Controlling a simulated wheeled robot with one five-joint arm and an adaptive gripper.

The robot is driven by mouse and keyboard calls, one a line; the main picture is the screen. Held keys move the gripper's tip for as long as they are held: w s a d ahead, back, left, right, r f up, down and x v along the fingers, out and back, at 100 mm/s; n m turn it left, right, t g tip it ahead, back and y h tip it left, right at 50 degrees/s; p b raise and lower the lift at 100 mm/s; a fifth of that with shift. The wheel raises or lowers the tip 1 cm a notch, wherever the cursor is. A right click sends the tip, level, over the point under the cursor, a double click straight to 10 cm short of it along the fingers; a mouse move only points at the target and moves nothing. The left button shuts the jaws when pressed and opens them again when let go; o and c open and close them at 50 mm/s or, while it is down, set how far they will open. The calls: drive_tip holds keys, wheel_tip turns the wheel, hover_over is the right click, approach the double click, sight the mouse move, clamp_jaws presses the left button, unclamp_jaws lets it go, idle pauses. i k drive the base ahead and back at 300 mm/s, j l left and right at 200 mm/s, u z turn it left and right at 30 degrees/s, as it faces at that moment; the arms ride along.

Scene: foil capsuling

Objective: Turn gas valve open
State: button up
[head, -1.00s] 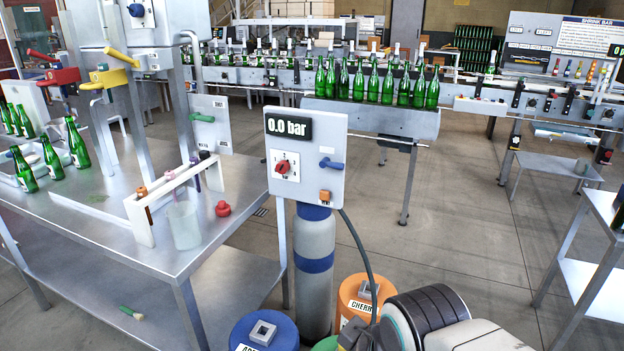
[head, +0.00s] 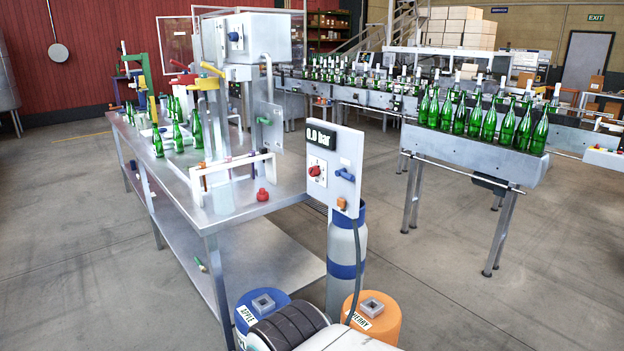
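A light grey control panel (head: 325,194) stands in front of a grey gas cylinder (head: 345,237) with blue bands. Its black display (head: 321,138) reads 0.0 bar. The panel carries a red knob (head: 315,171) on a white dial plate, a blue lever handle (head: 344,174) lying roughly level, and an orange block (head: 341,203) low down. No label naming the gas valve is readable. A white and black ribbed part of my arm shows at the bottom edge, below the panel and apart from it. My gripper's fingers are not visible.
A steel table (head: 275,209) with bottles, a white rack (head: 233,172) and a red knob-shaped piece (head: 263,195) stands left of the panel. Blue (head: 246,303) and orange (head: 389,320) drums stand at its foot. A bottle conveyor (head: 470,148) is behind; floor is free at right.

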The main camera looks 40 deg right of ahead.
sight(342, 173)
drive_tip(key=l+u, duration=0.3)
drive_tip(key=l, duration=0.15)
drive_tip(key=k+l+u, duration=0.15)
drive_tip(key=l+u, duration=0.2)
drive_tip(key=k+l+u, duration=0.4)
drive_tip(key=l+u, duration=0.25)
drive_tip(key=k+l+u, duration=0.45)
drive_tip(key=l+u, duration=0.2)
drive_tip(key=k+l+u, duration=0.35)
drive_tip(key=i+l, duration=0.1)
